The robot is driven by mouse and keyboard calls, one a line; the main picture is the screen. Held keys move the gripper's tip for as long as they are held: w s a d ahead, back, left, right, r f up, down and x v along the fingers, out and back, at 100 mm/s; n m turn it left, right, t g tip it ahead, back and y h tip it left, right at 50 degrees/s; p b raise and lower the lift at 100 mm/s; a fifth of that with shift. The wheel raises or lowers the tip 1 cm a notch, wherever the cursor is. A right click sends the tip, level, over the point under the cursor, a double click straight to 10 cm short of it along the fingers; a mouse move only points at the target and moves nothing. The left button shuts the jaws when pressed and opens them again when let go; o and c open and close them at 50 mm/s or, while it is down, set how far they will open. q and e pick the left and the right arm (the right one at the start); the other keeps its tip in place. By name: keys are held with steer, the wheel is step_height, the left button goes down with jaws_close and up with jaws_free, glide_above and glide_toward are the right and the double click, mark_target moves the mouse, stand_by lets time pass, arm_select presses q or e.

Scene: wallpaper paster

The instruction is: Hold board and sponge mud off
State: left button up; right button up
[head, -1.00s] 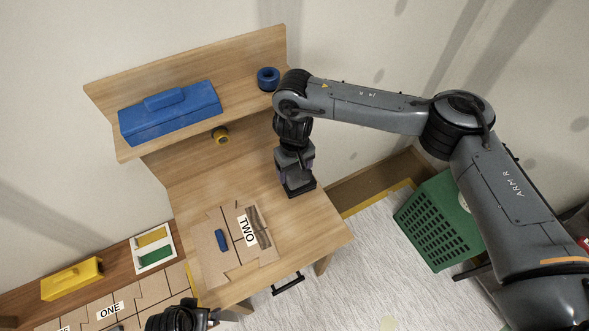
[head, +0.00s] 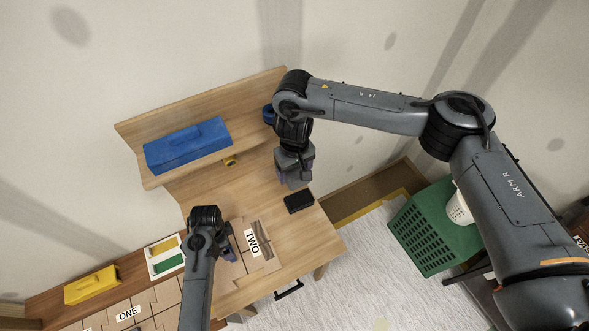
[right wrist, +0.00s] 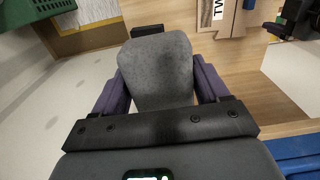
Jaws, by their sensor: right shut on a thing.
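The board marked TWO (head: 240,270) lies on the wooden desk, with a brown-grey mud smear (head: 267,240) near its right edge. It also shows at the top of the right wrist view (right wrist: 228,18). My right gripper (head: 293,176) is shut on a grey sponge (right wrist: 158,75) and holds it above the desk, beyond the board. A black rectangular holder (head: 299,202) lies empty on the desk below it. My left gripper (head: 230,248) is over the board's left part, by the blue handle; its arm hides the handle and I cannot tell its jaw state.
A blue case (head: 188,146) and a blue ring (head: 268,114) are on the upper shelf. A yellow case (head: 92,285), a two-colour tray (head: 166,262) and the ONE board (head: 128,314) are at the left. A green basket (head: 425,235) stands right of the desk.

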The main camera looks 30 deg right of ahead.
arm_select(q)
steer(key=shift+f+b, duration=5.9)
steer(key=shift+b, duration=0.35)
steer(key=c, duration=1.3)
steer(key=o, duration=1.3)
steer(key=shift+r, duration=0.1)
